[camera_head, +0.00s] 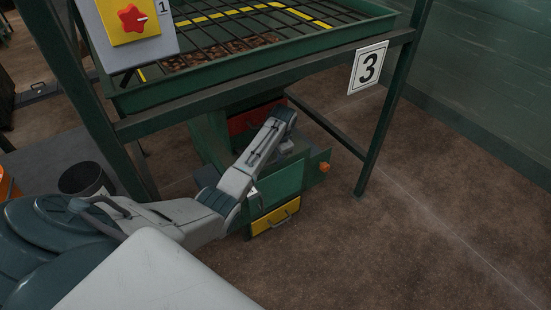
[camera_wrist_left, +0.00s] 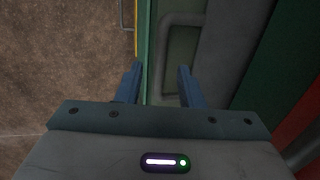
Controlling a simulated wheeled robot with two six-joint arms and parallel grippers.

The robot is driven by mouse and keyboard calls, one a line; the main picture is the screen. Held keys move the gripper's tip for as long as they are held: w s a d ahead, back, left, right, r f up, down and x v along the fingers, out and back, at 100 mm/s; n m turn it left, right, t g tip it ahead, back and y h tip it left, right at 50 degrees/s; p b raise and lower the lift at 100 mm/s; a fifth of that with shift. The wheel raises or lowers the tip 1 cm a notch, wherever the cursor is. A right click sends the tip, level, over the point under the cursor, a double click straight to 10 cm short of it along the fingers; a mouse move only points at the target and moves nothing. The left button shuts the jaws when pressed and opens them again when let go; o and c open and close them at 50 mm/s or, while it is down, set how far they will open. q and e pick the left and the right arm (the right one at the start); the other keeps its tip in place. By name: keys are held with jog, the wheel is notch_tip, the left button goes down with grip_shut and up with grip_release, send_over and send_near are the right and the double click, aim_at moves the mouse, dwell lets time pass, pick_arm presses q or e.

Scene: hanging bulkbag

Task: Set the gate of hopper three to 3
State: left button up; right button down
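Hopper three is the green steel frame (camera_head: 215,97) with a barred grate on top and a number 3 plate (camera_head: 368,68) on its right side. Below it are a green panel (camera_head: 275,187) with an orange knob (camera_head: 325,167) at its right, and a yellow front (camera_head: 276,218) with a handle. I cannot tell which part is the gate, and no gate scale is readable. My left arm reaches under the hopper. In the left wrist view my left gripper (camera_wrist_left: 160,72) is open, with blue fingers apart. A grey handle (camera_wrist_left: 180,20) lies beyond the fingertips, beside a green edge. My right gripper is out of view.
A yellow box with a red star knob (camera_head: 131,18) and a number 1 is at upper left. Frame legs (camera_head: 385,120) and a low cross bar flank the space under the hopper. A dark bucket (camera_head: 84,180) stands left. The floor at right is clear.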

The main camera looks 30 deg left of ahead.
pick_arm(q)
jog(key=shift+w+a+f, duration=0.1)
jog(key=shift+a+f, duration=0.1)
jog(key=shift+f, duration=0.95)
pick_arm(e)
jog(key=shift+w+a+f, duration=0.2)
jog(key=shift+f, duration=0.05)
pick_arm(q)
grip_shut()
